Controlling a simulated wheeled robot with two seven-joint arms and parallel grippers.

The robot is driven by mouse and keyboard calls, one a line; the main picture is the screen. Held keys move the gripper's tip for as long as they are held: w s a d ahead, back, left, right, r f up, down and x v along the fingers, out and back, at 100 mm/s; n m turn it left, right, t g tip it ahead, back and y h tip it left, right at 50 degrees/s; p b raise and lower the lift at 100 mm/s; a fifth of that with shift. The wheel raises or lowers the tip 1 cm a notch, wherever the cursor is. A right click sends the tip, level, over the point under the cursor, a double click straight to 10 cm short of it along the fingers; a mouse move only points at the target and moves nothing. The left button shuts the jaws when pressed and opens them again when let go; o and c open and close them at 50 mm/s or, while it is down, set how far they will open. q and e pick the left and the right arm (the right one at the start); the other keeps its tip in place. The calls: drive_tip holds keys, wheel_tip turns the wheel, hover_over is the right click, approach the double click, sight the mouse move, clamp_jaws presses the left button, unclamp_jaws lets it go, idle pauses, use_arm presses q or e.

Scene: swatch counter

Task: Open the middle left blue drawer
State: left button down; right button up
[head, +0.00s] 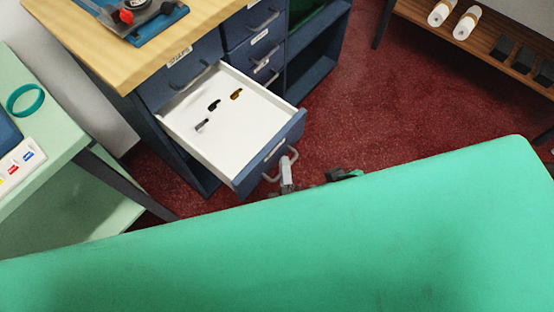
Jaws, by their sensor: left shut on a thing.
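The blue cabinet (178,152) has a left column in which a blue-fronted drawer (243,182) stands pulled well out, below a shut upper drawer (186,72). Its white inside shows a few small dark and yellowish items lying apart. My left gripper (287,172) is at the drawer's front and shut on its handle (291,154). Most of that gripper and its arm is hidden behind a large green surface. My right gripper cannot be made out.
The green surface (330,240) fills the bottom, close to the camera. A mint table (62,138) stands left, with a teal ring (25,99). A wooden shelf (480,45) with white rolls is top right. Red floor (400,100) lies clear between shelf and cabinet.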

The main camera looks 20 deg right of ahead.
idle(0.3)
use_arm(q)
drive_tip(key=c, duration=1.5)
unclamp_jaws()
drive_tip(key=shift+s+f, duration=0.1)
drive_tip(key=shift+s, duration=0.05)
use_arm(e)
drive_tip(key=shift+s, duration=0.1)
